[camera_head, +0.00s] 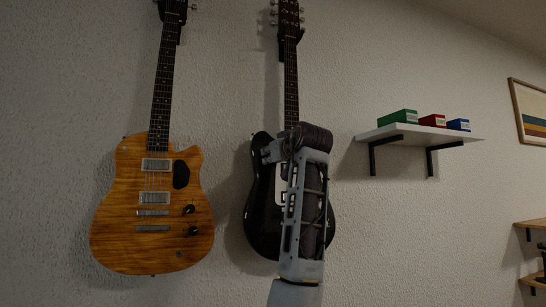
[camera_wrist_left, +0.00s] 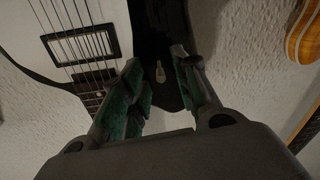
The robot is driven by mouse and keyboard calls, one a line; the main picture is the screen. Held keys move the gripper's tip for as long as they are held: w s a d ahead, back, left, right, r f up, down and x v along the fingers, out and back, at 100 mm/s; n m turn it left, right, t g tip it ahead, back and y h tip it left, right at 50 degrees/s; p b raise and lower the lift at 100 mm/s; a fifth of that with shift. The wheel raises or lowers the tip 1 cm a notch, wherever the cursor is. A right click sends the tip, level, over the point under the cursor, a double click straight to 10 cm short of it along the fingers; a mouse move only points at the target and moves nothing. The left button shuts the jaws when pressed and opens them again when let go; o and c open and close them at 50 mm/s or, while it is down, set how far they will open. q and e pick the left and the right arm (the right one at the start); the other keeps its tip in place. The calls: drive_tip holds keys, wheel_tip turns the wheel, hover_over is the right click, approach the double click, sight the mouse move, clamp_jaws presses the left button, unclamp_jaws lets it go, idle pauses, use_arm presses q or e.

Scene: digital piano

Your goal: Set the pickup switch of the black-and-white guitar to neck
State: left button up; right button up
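The black-and-white guitar (camera_head: 258,222) hangs on the wall, its right half covered by my left arm in the head view. Its black body and white plate (camera_wrist_left: 70,20) also show in the left wrist view. The pickup switch, a small pale lever (camera_wrist_left: 160,72), stands on the black part of the body there. My left gripper (camera_wrist_left: 157,62) is open, with one green-padded finger on each side of the switch and a gap visible around it. In the head view, my left gripper (camera_head: 271,151) is at the guitar's upper body and hides the switch. My right gripper is not in view.
An orange wooden guitar (camera_head: 120,215) hangs to the left. A white shelf (camera_head: 465,136) at right holds a green box (camera_head: 398,117), a red box (camera_head: 432,120) and a blue box (camera_head: 458,124). Bare wall lies between the guitars.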

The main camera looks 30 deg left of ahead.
use_arm(q)
drive_tip(key=shift+s+d, duration=0.1)
drive_tip(key=shift+d, duration=0.05)
drive_tip(key=v, duration=1.1)
drive_tip(key=shift+s+d, duration=0.2)
drive_tip(key=shift+d, duration=0.05)
idle(0.6)
